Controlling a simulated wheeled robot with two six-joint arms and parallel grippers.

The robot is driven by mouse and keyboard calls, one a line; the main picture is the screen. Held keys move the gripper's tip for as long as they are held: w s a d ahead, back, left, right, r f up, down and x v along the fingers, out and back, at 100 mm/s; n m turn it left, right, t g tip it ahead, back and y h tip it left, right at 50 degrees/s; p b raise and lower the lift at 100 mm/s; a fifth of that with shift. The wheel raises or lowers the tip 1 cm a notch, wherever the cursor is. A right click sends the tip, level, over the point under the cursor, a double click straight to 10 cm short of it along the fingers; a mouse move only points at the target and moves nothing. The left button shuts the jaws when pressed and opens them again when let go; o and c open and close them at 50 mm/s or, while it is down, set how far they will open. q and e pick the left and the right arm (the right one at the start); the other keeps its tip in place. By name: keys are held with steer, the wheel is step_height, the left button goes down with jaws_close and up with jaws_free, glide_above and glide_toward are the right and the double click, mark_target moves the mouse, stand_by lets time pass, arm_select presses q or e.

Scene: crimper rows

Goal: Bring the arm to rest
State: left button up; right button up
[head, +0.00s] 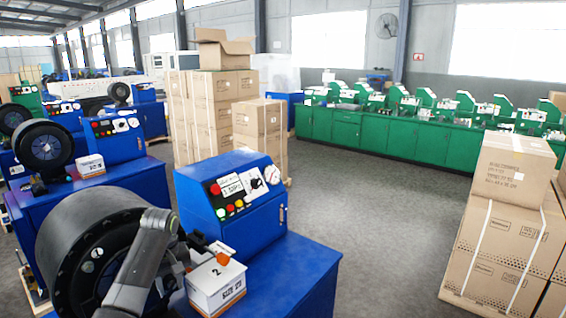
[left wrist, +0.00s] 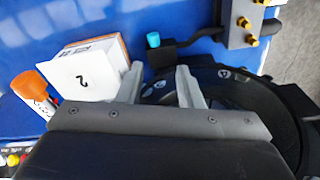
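My left arm (head: 143,262) comes up from the bottom left in the head view, in front of the black ring of the nearest blue machine. My left gripper (left wrist: 159,70) shows best in the left wrist view. Its two pale fingers are apart with nothing held between them. It hangs over the blue machine top, beside a white-and-orange box (left wrist: 82,75) marked 2. This box also shows in the head view (head: 216,286), just right of the gripper. Whether a finger touches the box, I cannot tell. My right gripper is in neither view.
The black ring (left wrist: 235,92) lies close by the right finger. A blue control box (head: 235,205) with a gauge stands behind the gripper. An orange-capped item (left wrist: 35,90) is beside the white box. Stacked cartons (head: 500,230) stand right; grey floor (head: 385,210) is clear between.

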arm_select(q)
steer(key=s+a+f+m+t, duration=0.1)
steer(key=s+f+m, duration=0.3)
steer(key=s+f, duration=1.4)
steer(key=s+r+m+t+y, duration=0.1)
steer(key=s+r, duration=0.2)
steer(key=s, duration=1)
steer(key=s+r+m+t, duration=0.1)
steer(key=s+r, duration=0.2)
steer(key=s, duration=1)
step_height(320, 180, down, 31)
steer(key=a+g+b, duration=0.1)
steer(key=a+b, duration=0.1)
steer(key=b, duration=0.5)
steer(key=s+f+b, duration=0.2)
steer(key=s+f, duration=0.3)
steer(key=f, duration=0.3)
steer(key=s+f+g+b, duration=0.1)
steer(key=s+f+b, duration=0.2)
steer(key=s+f, duration=0.2)
steer(key=s+d+f+b, duration=0.1)
steer(key=s+f, duration=0.3)
steer(key=f, duration=0.7)
steer(key=shift+s+f+g+h+b, duration=0.3)
steer(key=shift+s+h+b, duration=0.1)
steer(key=shift+b, duration=0.35)
